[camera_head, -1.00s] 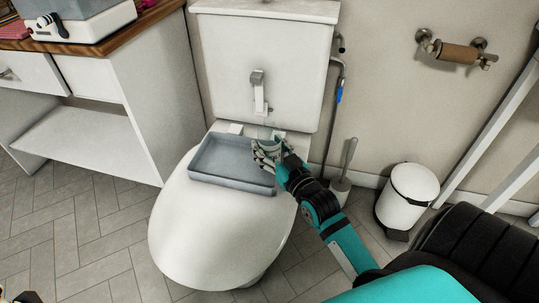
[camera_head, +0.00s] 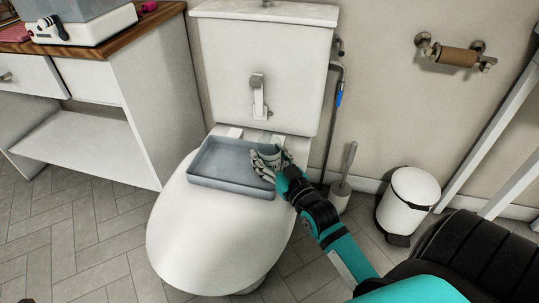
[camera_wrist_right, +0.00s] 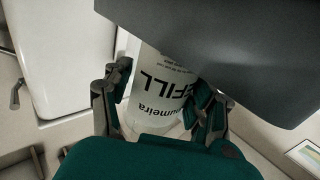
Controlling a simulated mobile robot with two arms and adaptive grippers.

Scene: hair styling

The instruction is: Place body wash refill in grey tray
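The grey tray (camera_head: 232,186) is a shallow rectangular box lying on the closed toilet lid. My right gripper (camera_head: 264,158) is at the tray's right end, over its rim. In the right wrist view the body wash refill (camera_wrist_right: 160,82) is a pale container with dark "REFILL" lettering. It sits between the two fingers of my right gripper (camera_wrist_right: 158,112), which are closed on its sides. A large dark grey surface, apparently the tray, hides its upper part in that view. In the head view the hand mostly hides the refill. My left gripper is not clearly seen.
The toilet cistern (camera_head: 262,65) stands behind the tray. A toilet brush (camera_head: 342,185) and a white bin (camera_head: 408,198) are on the floor to the right. A white cabinet (camera_head: 150,120) with a wooden top is on the left. The tray's inside looks empty.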

